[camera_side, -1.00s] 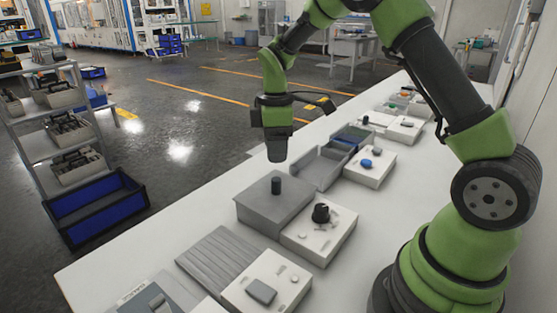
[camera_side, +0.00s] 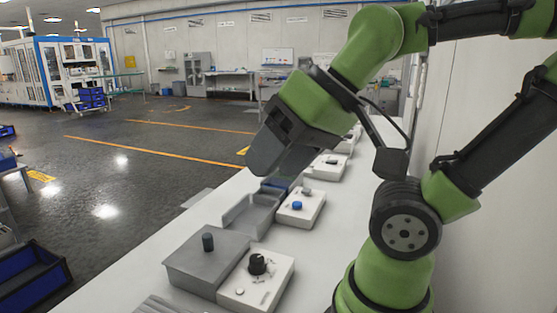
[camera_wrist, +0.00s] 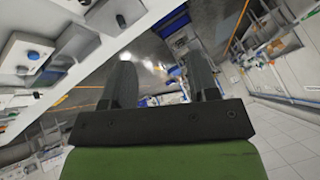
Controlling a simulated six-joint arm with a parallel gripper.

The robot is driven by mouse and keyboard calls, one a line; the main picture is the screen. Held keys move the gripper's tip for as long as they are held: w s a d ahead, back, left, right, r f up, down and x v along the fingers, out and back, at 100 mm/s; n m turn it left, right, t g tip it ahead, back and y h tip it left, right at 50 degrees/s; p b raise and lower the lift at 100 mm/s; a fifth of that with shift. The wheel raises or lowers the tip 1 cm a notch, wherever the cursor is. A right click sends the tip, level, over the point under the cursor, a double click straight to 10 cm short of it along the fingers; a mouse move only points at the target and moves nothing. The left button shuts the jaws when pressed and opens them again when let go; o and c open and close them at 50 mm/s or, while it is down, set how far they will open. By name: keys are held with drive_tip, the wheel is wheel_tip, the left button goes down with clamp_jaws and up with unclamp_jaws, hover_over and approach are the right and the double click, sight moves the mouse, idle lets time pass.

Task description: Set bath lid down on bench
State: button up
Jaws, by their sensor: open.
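The bath lid (camera_side: 186,257) is a flat grey slab with an upright dark knob (camera_side: 208,242). It sits on top of a grey box-shaped bath on the white bench (camera_side: 125,262), beside a white control unit with a black dial. The lid also shows at the top of the wrist view (camera_wrist: 112,12). My gripper (camera_side: 262,165) is tilted in the air above the bench, higher than the lid and apart from it. In the wrist view its two fingers (camera_wrist: 160,82) are spread with nothing between them.
The black-dial unit (camera_side: 270,287) touches the bath's right side. Behind stand an open grey tray (camera_side: 247,217) and a white unit with a blue knob (camera_side: 305,208). A ridged grey panel (camera_side: 160,307) lies in front. Blue bins (camera_side: 30,275) stand left, off the bench.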

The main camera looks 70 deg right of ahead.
drive_tip(key=shift+s, duration=0.15)
drive_tip(key=n+g+h, duration=0.3)
drive_tip(key=n+h, duration=0.3)
drive_tip(key=n, duration=2.5)
hover_over(207, 236)
drive_tip(key=s+a, duration=0.2)
drive_tip(key=f, duration=1.9)
drive_tip(key=shift+s+d, duration=0.1)
drive_tip(key=shift+d, duration=0.1)
drive_tip(key=shift+x, duration=3.2)
drive_tip(key=shift+a, duration=0.15)
clamp_jaws()
